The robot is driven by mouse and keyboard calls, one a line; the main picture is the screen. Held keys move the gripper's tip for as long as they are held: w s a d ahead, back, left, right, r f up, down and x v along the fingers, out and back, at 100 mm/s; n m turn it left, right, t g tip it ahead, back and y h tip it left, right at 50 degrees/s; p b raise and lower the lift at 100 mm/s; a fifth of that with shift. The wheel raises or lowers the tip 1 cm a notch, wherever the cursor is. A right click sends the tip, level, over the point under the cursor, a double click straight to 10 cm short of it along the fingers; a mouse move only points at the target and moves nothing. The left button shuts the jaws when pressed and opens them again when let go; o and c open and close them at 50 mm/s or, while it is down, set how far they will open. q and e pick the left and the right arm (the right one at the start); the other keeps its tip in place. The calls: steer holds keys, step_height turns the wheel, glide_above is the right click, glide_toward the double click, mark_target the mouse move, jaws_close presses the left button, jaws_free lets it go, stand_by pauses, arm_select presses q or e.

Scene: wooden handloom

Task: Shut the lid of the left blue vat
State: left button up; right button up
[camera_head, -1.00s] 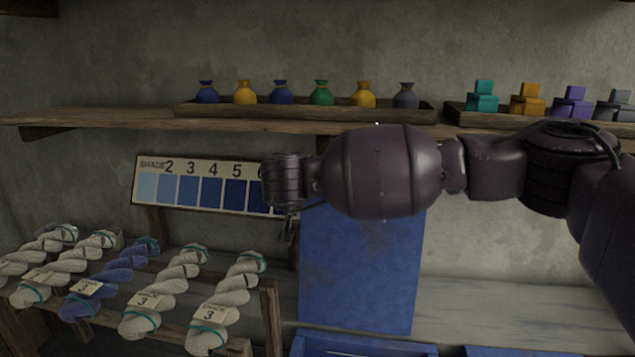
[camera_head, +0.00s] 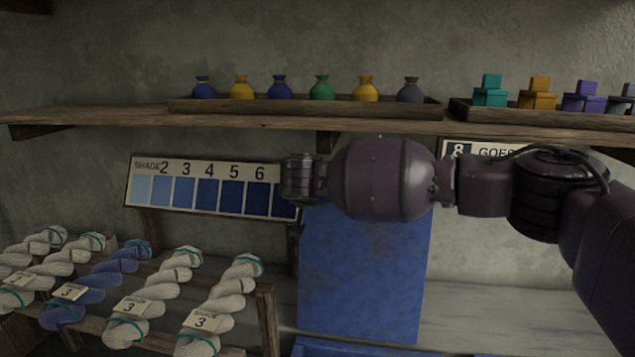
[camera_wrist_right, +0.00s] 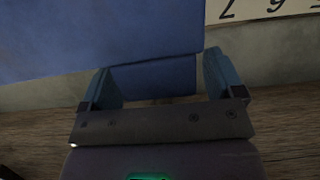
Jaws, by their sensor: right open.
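The blue lid (camera_head: 365,275) of the left vat stands upright, open, in the middle of the head view. The blue rim of the vat (camera_head: 350,350) just shows at the bottom edge. My right arm crosses in front of the lid's top, with its wrist end at the lid's upper left; the gripper itself is hidden there. In the right wrist view my right gripper (camera_wrist_right: 162,82) is open, its two fingers apart. A large blue panel (camera_wrist_right: 100,35), apparently the lid, fills the upper left, and a darker blue face shows between the fingers. I cannot tell whether they touch it. My left gripper is out of view.
A shade card (camera_head: 210,187) hangs left of the lid. White and blue yarn skeins lie on a wooden rack (camera_head: 268,320) at lower left. A pale surface (camera_head: 500,315) lies to the right.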

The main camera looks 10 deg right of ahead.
steer(key=c, duration=1.3)
arm_select(q)
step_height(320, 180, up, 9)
steer(key=p, duration=1)
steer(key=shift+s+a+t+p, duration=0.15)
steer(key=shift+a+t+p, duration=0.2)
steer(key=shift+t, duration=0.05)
arm_select(e)
steer(key=s+a, duration=0.2)
steer(key=s, duration=0.5)
steer(key=s+a, duration=0.2)
steer(key=s, duration=0.5)
steer(key=s+a, duration=0.2)
steer(key=s, duration=0.5)
steer(key=shift+a+f, duration=0.15)
steer(key=shift+f, duration=0.15)
